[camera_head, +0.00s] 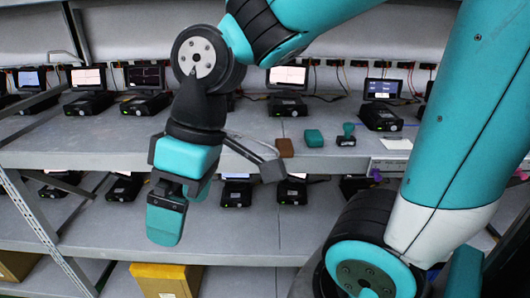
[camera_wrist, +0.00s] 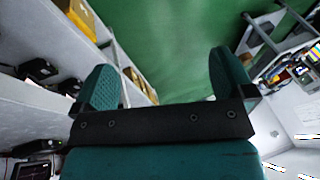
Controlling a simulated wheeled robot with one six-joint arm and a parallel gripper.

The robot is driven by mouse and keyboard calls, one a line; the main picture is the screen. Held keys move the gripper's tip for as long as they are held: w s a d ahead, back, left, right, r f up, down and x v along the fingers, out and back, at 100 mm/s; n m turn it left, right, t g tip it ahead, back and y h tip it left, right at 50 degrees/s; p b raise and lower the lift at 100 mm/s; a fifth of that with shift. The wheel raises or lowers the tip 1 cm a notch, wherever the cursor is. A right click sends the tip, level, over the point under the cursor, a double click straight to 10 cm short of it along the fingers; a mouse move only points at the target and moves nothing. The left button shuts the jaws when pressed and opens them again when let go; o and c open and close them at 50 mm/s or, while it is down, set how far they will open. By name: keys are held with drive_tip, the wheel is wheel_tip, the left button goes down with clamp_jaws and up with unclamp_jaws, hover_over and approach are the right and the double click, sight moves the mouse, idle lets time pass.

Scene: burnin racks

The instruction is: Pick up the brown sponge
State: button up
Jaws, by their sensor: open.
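The brown sponge (camera_head: 285,147) is a small brown block lying near the front edge of the upper shelf in the head view, just left of a teal block. My gripper (camera_head: 180,218) hangs in front of the shelves, left of and lower than the sponge, apart from it. Its two teal fingers stand wide apart in the wrist view (camera_wrist: 165,85), with nothing between them. The sponge does not show in the wrist view.
Right of the sponge are a teal block (camera_head: 314,138) and a dark green stamp-like item (camera_head: 346,135). Small screen devices (camera_head: 287,105) line the upper shelf (camera_head: 75,140). Yellow boxes (camera_head: 165,280) sit below. The wrist view shows open green floor (camera_wrist: 165,40).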

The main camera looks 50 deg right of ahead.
drive_tip(key=w+d, duration=0.8)
drive_tip(key=n+t+h+b, duration=0.1)
drive_tip(key=n+t+b, duration=0.1)
drive_tip(key=t, duration=0.1)
approach(285, 143)
drive_tip(key=x, duration=0.4)
drive_tip(key=shift+w+f, duration=0.1)
drive_tip(key=p+x, duration=0.2)
drive_tip(key=x, duration=0.3)
drive_tip(key=shift+a+f, duration=0.15)
drive_tip(key=c, duration=1)
